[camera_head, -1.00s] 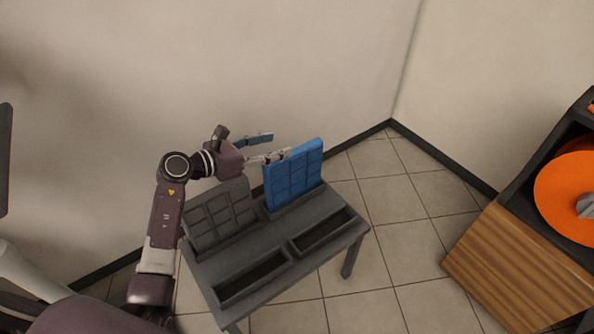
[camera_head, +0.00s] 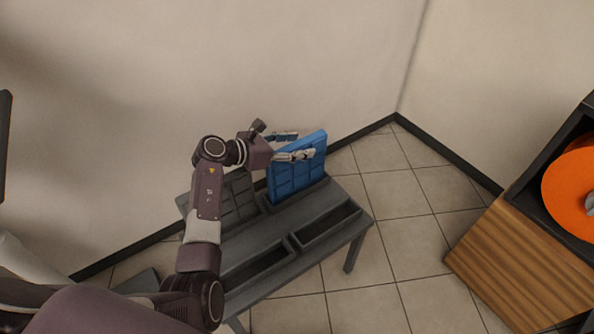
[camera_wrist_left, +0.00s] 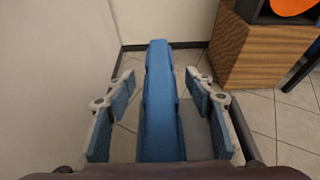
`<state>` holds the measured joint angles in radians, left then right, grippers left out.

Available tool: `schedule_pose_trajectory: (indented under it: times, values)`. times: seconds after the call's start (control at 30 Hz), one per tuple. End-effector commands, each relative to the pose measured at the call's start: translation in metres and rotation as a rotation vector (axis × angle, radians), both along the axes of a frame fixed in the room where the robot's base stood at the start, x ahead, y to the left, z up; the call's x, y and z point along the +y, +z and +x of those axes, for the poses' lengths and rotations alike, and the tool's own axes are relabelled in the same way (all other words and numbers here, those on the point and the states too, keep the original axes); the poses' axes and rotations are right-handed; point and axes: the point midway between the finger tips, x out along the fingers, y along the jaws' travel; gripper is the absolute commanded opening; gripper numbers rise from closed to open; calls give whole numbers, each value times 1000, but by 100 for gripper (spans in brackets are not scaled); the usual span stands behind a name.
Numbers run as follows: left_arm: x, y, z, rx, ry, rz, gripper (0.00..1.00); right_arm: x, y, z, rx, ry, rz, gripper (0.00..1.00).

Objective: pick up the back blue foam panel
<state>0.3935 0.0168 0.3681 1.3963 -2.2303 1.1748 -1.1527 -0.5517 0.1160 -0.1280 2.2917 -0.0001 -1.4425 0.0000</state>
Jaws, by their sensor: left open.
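The blue foam panel (camera_head: 297,172) stands upright in a back slot of the dark grey table (camera_head: 335,190). My left gripper (camera_head: 296,145) is open at the panel's upper part, one finger in front of it and the other behind. In the left wrist view the panel (camera_wrist_left: 160,105) shows edge-on between the two open fingers (camera_wrist_left: 162,110), with a gap on each side. The fingers do not appear to touch it. The panel's lower edge is hidden in the slot. My right gripper is not in view.
A grey panel (camera_head: 238,197) stands in the other back slot, partly hidden by my left arm. The two front slots (camera_head: 326,222) look empty. A wall is close behind the table. A wooden cabinet (camera_head: 520,260) with an orange disc (camera_head: 568,190) stands at right; tiled floor lies between.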

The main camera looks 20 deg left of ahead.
Motion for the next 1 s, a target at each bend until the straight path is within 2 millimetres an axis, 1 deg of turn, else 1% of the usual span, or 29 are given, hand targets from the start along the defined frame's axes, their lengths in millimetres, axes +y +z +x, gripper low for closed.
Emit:
schedule_pose_trajectory:
  times: [0.1, 0.5, 0.57, 0.87, 1.0]
  values:
    - [0, 0, 0, 0, 1, 0, 49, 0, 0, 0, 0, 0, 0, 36]
    - [1, 1, 0, 0, 1, 0, 5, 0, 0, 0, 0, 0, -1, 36]
    - [1, 1, 0, -1, 1, 0, 0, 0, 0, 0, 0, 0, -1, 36]
    - [1, 2, 0, -2, 1, 0, 0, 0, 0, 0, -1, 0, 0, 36]
    - [1, 9, 0, -4, 0, 3, 0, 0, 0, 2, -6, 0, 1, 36]
